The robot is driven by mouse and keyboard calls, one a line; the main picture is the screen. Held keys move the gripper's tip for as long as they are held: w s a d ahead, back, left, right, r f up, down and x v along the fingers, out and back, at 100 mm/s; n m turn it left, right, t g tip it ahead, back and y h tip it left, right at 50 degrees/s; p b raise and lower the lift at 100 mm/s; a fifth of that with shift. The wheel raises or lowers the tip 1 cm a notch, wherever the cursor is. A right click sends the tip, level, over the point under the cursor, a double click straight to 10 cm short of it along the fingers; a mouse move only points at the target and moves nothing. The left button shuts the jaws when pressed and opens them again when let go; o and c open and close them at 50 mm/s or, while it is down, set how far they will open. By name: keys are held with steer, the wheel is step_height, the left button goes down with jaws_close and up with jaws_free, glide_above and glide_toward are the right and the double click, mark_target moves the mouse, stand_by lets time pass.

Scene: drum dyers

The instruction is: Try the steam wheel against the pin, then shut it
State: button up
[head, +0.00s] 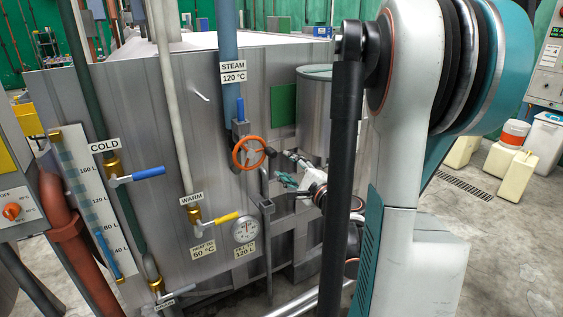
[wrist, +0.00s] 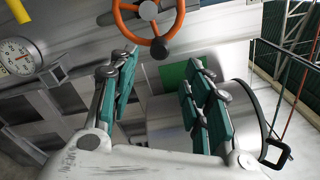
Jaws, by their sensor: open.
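The orange steam wheel (head: 235,157) is on the blue steam pipe (head: 229,65), below the sign reading STEAM 120 °C (head: 234,72). A dark round knob (head: 270,151) sits at its right rim. In the wrist view the wheel (wrist: 122,26) is at the top, cut off by the frame, with the knob (wrist: 160,48) at its lower rim. My gripper (head: 288,180) is right of and below the wheel, apart from it. In the wrist view its teal fingers (wrist: 160,95) are spread and nothing is between them. I cannot make out a separate pin.
A blue cold lever (head: 148,173) and a yellow warm lever (head: 224,217) are left of the wheel. A dial (head: 245,229) is below. A grey cylinder (head: 314,105) stands close above my gripper. A grey bracketed pipe (head: 267,225) runs below the wheel.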

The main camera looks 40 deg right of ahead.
mark_target(274, 155)
steer(key=shift+s+a, duration=0.15)
steer(key=shift+s, duration=0.4)
steer(key=w+d+m+b, duration=0.1)
steer(key=w+m+b, duration=0.1)
steer(key=w+m, duration=0.2)
steer(key=w+d+m+b, duration=0.1)
steer(key=w+m+b, duration=0.1)
steer(key=w+m, duration=0.2)
steer(key=w+m+b, duration=0.2)
steer(key=w+m, duration=0.2)
steer(key=m, duration=0.1)
steer(key=shift+d+m, duration=0.3)
steer(key=shift+d, duration=0.1)
steer(key=shift+s, duration=0.1)
